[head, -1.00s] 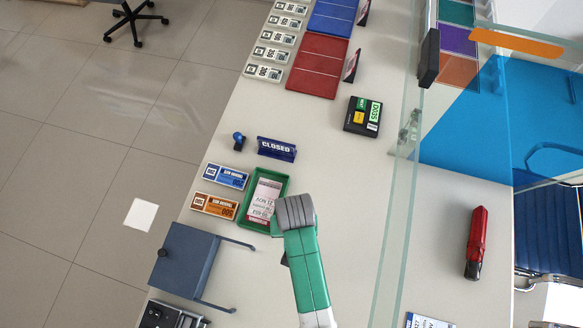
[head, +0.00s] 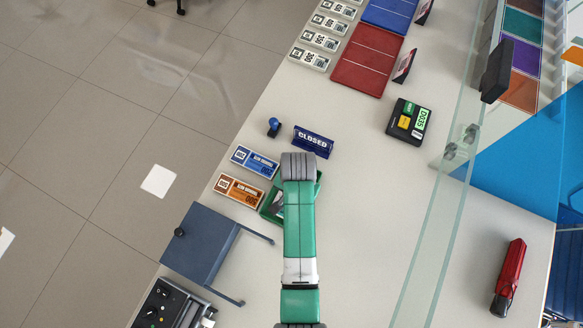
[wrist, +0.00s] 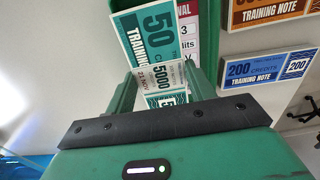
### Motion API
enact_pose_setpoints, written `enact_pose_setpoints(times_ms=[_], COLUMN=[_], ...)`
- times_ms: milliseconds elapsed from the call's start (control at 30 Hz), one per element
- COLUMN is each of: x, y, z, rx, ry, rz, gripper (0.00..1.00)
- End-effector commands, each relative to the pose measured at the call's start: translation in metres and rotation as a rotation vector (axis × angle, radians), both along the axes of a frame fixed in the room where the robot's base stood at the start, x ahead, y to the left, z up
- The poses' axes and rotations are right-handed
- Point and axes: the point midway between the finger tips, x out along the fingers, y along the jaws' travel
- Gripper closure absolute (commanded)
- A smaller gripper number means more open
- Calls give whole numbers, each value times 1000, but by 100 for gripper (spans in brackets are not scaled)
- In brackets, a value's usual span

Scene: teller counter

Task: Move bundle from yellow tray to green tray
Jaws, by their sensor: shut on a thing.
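My gripper (wrist: 163,80) is shut on a bundle (wrist: 150,38) of teal 50-credit training notes with a white paper band marked 5000. In the wrist view the fingers grip it across the band, and its near end shows between them. The green tray (wrist: 115,8) shows behind the bundle, with a pink and white printed slip (wrist: 187,28) beside the bundle. In the head view my arm covers most of the green tray (head: 318,187). I cannot tell whether the bundle touches the tray floor. The yellow tray is not in view.
Blue (head: 254,162) and orange (head: 239,191) note bundles lie left of the green tray. A CLOSED sign (head: 313,141) and a blue stamp (head: 274,127) stand behind. A black box (head: 409,121) is farther right. Counter to the right of my arm is clear up to the glass screen.

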Motion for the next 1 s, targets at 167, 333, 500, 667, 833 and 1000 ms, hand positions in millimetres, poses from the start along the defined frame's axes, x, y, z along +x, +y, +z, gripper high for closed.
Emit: enact_pose_setpoints(times_ms=[167, 333, 500, 667, 833, 1000], x=[18, 19, 18, 18, 18, 18], y=[14, 15, 14, 15, 15, 15], z=[-3, -6, -33, -37, -37, -37], rx=[-1, -1, 0, 0, 0, 0], ry=[0, 0, 2, 0, 0, 0], rz=[2, 1, 1, 1, 1, 1], gripper=[70, 70, 70, 70, 24, 24])
